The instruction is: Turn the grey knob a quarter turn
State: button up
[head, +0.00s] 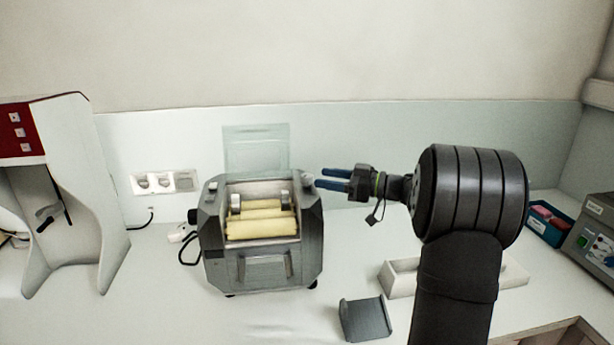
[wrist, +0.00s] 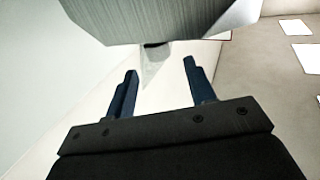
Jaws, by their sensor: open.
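The cream mill (head: 222,262) is a grey metal machine with cream-coloured rollers (head: 262,228), standing on the white bench. A small light grey round part (head: 308,181), which looks like a knob, sits at its upper right corner. My gripper (head: 320,178) points left at this corner, with its blue fingers apart and the tips close to the part. I cannot tell whether they touch it. In the wrist view, my gripper (wrist: 160,67) is open with nothing between its fingers. The mill's metal body (wrist: 165,18) fills the top there, and no knob shows clearly.
A clear panel (head: 256,147) stands behind the mill. A white and red machine (head: 68,175) is at the left, wall sockets (head: 165,183) behind. A grey tray (head: 366,319) and a white block (head: 400,278) lie at front right. A blue bin (head: 548,224) is far right.

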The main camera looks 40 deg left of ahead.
aim_at(307, 175)
jog(key=x, duration=0.6)
jog(key=c, duration=0.9)
jog(key=shift+m+t+y, duration=0.4)
jog(key=shift+m+t, duration=0.6)
jog(key=shift+t, duration=0.5)
jog(key=shift+c, duration=0.2)
jog(key=shift+m+t, duration=1.3)
jog(key=shift+t, duration=0.7)
jog(key=o, duration=0.9)
jog(key=shift+o, duration=0.2)
